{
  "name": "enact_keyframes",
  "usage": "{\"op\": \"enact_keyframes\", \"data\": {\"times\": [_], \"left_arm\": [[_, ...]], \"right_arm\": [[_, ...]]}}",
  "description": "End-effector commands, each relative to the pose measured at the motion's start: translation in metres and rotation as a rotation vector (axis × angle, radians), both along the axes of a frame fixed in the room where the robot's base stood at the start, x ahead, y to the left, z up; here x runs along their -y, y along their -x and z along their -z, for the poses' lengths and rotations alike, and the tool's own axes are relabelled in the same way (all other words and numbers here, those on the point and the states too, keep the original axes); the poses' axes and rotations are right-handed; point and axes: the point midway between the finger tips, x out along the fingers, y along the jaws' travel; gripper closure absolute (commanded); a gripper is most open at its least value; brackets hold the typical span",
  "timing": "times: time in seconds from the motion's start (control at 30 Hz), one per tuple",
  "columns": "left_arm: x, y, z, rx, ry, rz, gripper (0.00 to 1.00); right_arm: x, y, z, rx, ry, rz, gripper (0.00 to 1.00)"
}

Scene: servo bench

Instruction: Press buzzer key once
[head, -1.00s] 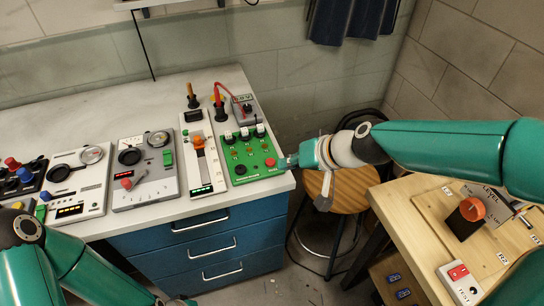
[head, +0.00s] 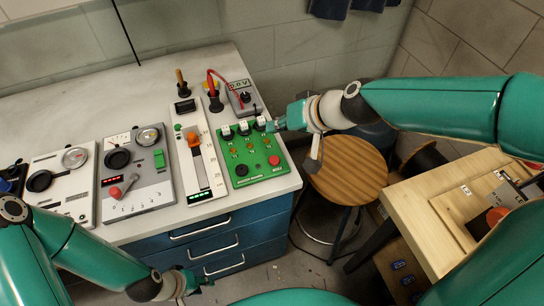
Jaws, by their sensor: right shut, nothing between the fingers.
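A green board (head: 240,172) lies at the right end of the bench. It carries a red button (head: 274,160) at its right and a black knob (head: 241,170) at its lower left. Small print by the red button looks like "BUZZ" but is too small to read surely. White-faced switches (head: 243,128) line its far edge. My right gripper (head: 272,125) is shut and empty at the board's far right corner, beside the rightmost switch and apart from the red button. My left gripper (head: 205,281) is low in front of the drawers; its fingers are too small to judge.
A slider panel (head: 203,173) stands left of the board, with grey meter panels (head: 140,185) further left. A grey meter (head: 238,88) with a red lead is behind it. A wooden stool (head: 350,175) and a wooden table (head: 415,210) are to the right. Blue drawers (head: 225,240) are below.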

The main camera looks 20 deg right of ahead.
Motion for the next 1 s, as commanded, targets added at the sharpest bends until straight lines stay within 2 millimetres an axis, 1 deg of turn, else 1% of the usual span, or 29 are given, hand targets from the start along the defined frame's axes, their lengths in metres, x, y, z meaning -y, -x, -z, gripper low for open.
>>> {"op": "enact_keyframes", "data": {"times": [0.17,0.27,0.47,0.73,0.9,1.0], "left_arm": [[0.000,0.000,0.005,0.001,0.000,0.000,0.66],[0.000,0.000,0.012,0.001,0.000,0.000,0.66],[0.000,0.000,0.033,0.001,0.000,0.000,0.66],[0.000,0.000,0.068,0.001,0.000,0.000,0.66],[0.000,0.000,0.081,0.001,0.000,0.000,0.66],[0.000,0.000,0.084,0.001,0.000,0.000,0.66]], "right_arm": [[0.002,0.001,0.006,-0.001,0.000,0.005,1.00],[0.003,0.001,0.013,-0.001,0.000,0.007,1.00],[0.003,0.001,0.037,-0.001,0.000,0.007,1.00],[0.004,0.001,0.074,0.001,0.001,0.007,1.00],[0.004,0.001,0.086,0.000,0.000,0.008,1.00],[0.004,0.001,0.089,0.001,0.000,0.008,1.00]]}}
